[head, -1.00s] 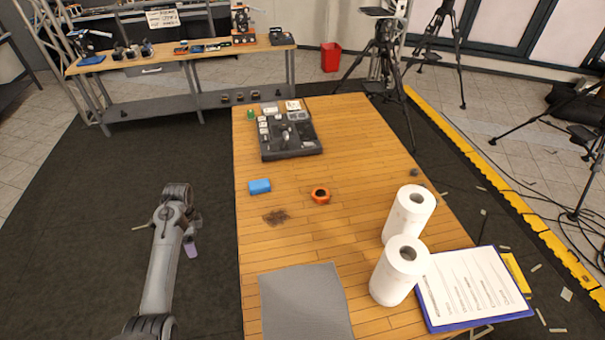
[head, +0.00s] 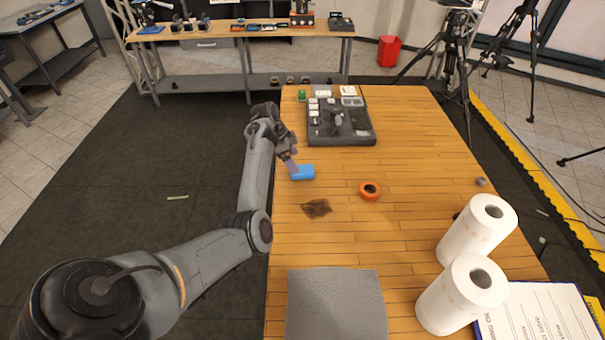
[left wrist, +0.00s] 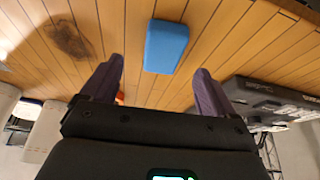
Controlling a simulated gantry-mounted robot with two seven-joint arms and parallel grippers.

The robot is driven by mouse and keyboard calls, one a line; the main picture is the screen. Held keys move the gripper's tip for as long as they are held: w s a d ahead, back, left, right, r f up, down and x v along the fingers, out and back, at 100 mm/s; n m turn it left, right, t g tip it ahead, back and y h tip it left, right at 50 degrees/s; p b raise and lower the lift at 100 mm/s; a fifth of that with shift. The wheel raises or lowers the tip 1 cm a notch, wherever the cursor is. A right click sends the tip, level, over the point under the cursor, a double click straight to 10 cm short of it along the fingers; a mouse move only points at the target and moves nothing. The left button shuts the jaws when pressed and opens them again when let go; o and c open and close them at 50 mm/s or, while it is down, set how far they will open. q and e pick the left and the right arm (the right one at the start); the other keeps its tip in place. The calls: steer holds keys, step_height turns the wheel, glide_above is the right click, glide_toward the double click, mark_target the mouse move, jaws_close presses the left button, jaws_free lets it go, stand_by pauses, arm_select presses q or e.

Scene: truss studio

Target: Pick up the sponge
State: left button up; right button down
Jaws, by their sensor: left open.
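The blue sponge (head: 304,172) lies on the wooden table near its left edge, beyond a dark brown stain. My left gripper (head: 291,165) is at the sponge's left end in the head view and hides a little of it. In the left wrist view, the sponge (left wrist: 166,46) shows ahead of and between the two open fingers (left wrist: 158,80). Nothing is held between them. I cannot tell from these views whether a finger touches the sponge. My right gripper is not in view.
An orange tape roll (head: 369,190) lies right of the sponge. A dark tray of parts (head: 345,133) is behind it. A grey mat (head: 336,300) and two paper rolls (head: 477,230) are nearer. The stain (head: 317,208) lies before the sponge, with bare table around.

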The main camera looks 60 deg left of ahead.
mark_target(301, 169)
arm_select(q)
steer(key=shift+w+x, duration=0.15)
steer(key=shift+x, duration=1.45)
steer(key=shift+w+x, duration=0.15)
steer(key=shift+x, duration=1.4)
steer(key=shift+a+r, duration=0.1)
steer(key=shift+a, duration=0.1)
steer(key=c, duration=1.1)
